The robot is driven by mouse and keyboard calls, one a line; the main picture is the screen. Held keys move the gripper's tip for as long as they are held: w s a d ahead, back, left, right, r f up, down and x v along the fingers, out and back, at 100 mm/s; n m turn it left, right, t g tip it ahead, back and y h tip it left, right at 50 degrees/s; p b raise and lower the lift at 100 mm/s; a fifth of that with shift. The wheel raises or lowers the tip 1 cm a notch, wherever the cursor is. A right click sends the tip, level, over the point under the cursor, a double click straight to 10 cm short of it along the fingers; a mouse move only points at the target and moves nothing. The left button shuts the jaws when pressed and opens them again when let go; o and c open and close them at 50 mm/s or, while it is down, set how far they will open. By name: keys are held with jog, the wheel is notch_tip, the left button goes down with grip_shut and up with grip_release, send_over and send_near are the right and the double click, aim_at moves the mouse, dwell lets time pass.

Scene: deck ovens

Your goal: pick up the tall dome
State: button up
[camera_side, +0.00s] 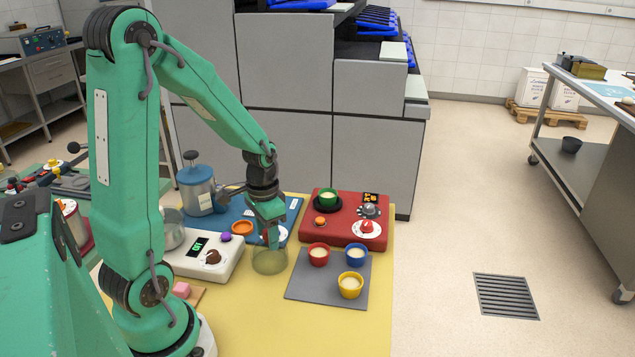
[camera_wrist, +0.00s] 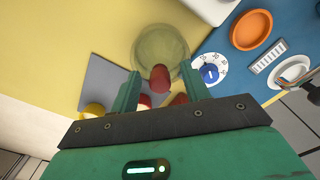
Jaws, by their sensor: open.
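The tall dome (camera_side: 269,263) is a clear, slightly greenish cover standing on the yellow table top. In the wrist view the dome (camera_wrist: 150,42) shows as a see-through round shape beyond my fingers, with a dark red knob-like part (camera_wrist: 160,78) near its lower edge. My gripper (camera_side: 268,240) points down right over the dome. In the wrist view its fingers (camera_wrist: 159,88) are apart, with the red part between them in the picture. I cannot tell whether they touch it. The side view hides the dome's top behind my gripper.
The front yellow table (camera_side: 300,335) is clear.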

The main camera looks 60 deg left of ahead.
jog(key=c, duration=1)
jog(key=shift+o, duration=0.2)
jog(key=shift+r, duration=0.1)
jog(key=shift+r, duration=1)
notch_tip(320, 180, up, 2)
jog(key=shift+r, duration=0.1)
jog(key=s+d+r, duration=0.1)
jog(key=d+r, duration=0.5)
jog(key=d, duration=0.5)
jog(key=shift+d+r, duration=0.3)
